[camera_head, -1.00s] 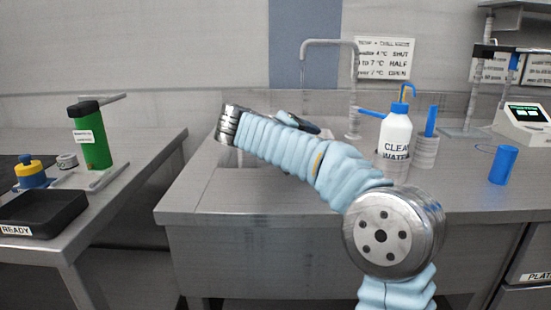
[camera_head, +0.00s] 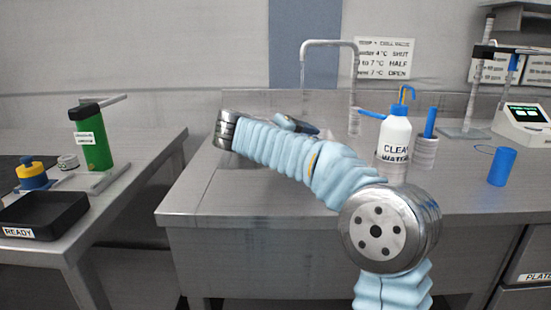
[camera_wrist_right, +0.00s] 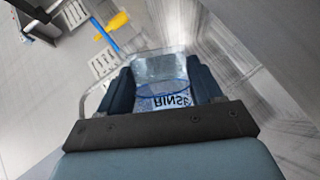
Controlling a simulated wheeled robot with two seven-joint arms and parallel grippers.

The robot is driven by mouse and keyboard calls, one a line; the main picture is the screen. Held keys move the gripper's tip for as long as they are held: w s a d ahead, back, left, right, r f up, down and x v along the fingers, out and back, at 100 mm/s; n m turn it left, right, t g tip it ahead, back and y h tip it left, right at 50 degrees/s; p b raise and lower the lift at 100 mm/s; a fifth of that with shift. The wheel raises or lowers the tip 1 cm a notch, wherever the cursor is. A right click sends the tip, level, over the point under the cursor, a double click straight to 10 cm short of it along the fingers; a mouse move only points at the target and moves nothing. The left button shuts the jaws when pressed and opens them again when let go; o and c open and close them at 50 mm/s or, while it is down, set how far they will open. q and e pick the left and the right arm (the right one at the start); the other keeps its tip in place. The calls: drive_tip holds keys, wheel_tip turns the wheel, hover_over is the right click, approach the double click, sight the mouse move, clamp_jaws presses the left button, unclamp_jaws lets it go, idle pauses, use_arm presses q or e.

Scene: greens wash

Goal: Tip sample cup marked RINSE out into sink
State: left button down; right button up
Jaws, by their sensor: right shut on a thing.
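The clear sample cup (camera_wrist_right: 160,68) with a blue ring line and a RINSE label shows in the right wrist view, between the two dark fingers of my right gripper (camera_wrist_right: 162,84). The gripper is shut on it. The label reads upside down there, and I cannot tell what is in the cup. In the head view my right arm reaches over the sink (camera_head: 232,160), and only a dark part of the gripper (camera_head: 296,123) shows above the forearm. The cup is hidden there, and the arm covers most of the basin. My left gripper is out of view.
A tap (camera_head: 330,43) arches over the sink with a thin stream below its spout. A CLEAN WATER bottle (camera_head: 394,135), a blue cylinder (camera_head: 502,166) and a meter (camera_head: 524,122) stand right.

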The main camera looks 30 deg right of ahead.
drive_tip(key=shift+r+n+h+p, duration=0.3)
drive_tip(key=shift+r+n+p, duration=0.1)
drive_tip(key=shift+p, duration=0.55)
drive_tip(key=shift+w+a+f+n+g+h, duration=0.3)
drive_tip(key=shift+w+a+f+n+g, duration=0.1)
drive_tip(key=shift+w+n+g, duration=0.25)
idle(0.9)
drive_tip(key=shift+w+r+n+h, duration=0.15)
drive_tip(key=shift+r+n+h, duration=0.25)
drive_tip(key=shift+n, duration=0.15)
idle(0.7)
